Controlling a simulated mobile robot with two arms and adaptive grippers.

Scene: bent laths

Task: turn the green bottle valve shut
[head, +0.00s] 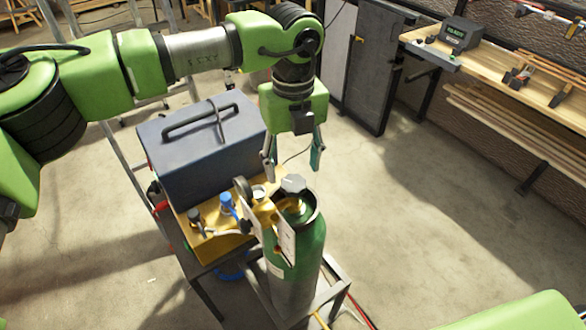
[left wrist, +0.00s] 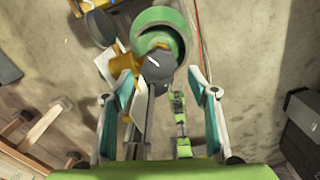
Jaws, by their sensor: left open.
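The green gas bottle (head: 308,247) stands upright in a grey metal frame. Its valve has a grey faceted knob (head: 293,184) on top, with a brass body and regulator (head: 264,214) to the left. My left gripper (head: 293,160) points down just above the knob, open and empty, one finger to each side. In the left wrist view the knob (left wrist: 158,67) has a white mark and lies between the open fingertips. The bottle's green top (left wrist: 160,35) shows behind it. I cannot tell whether a finger touches the knob. My right gripper is not seen.
A dark blue box with a handle (head: 205,142) stands on a cart left of the bottle, close to my left arm. A yellow tray (head: 215,247) with small parts is beside the valve. A workbench (head: 490,75) is at the right. The floor between is free.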

